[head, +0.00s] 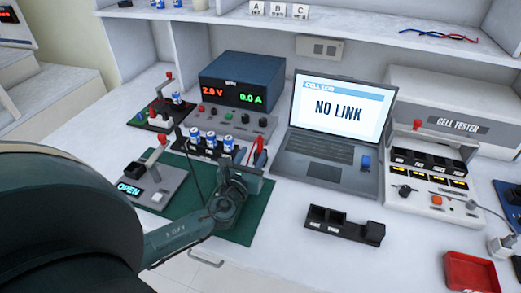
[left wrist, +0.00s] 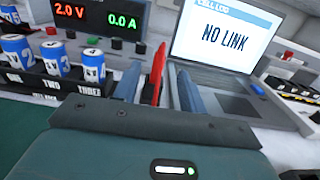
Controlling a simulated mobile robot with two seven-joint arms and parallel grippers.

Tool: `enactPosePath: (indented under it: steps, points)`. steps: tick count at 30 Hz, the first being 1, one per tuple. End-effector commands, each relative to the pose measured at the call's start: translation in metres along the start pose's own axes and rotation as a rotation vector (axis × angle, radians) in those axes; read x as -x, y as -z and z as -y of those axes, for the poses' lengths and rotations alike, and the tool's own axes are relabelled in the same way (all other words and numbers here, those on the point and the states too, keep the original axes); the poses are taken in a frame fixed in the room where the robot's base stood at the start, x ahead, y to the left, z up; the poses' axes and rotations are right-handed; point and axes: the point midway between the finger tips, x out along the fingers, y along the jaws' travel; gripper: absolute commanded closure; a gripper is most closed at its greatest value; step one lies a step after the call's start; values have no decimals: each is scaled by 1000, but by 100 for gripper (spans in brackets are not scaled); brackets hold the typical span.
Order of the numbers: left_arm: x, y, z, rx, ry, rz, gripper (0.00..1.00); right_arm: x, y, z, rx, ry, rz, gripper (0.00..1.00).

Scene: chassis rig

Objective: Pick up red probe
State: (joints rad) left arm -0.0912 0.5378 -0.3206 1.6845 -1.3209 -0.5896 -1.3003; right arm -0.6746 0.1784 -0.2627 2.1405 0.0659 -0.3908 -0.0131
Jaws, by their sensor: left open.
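The red probe (head: 260,152) stands tilted at the right end of the green mat, beside the row of blue cells. It also shows in the left wrist view (left wrist: 157,72), upright between the two fingers. My left gripper (head: 254,165) is open, with one finger on each side of the probe; small gaps show between the fingers and the probe. The probe's lower part is hidden behind my gripper body. My right gripper is not in view.
A black holder with blue cells (head: 222,143) stands just left of the gripper. Behind are a power supply (head: 243,80) reading 2.0 V and 0.0 A, and a laptop (head: 335,130) showing NO LINK. A black tray (head: 343,226) and red bin (head: 470,272) lie right.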

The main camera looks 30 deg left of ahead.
Motion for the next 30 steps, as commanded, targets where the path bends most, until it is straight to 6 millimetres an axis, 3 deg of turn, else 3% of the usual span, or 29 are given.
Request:
enactPosePath:
  steps: [12, 21, 30]
  points:
    - [-55, 0, 0, 3, 0, -1, 58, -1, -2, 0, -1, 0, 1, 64]
    - [-58, 0, 0, 3, 0, -2, 59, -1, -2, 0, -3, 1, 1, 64]
    - [-58, 0, 0, 3, 0, -2, 84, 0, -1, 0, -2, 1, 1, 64]
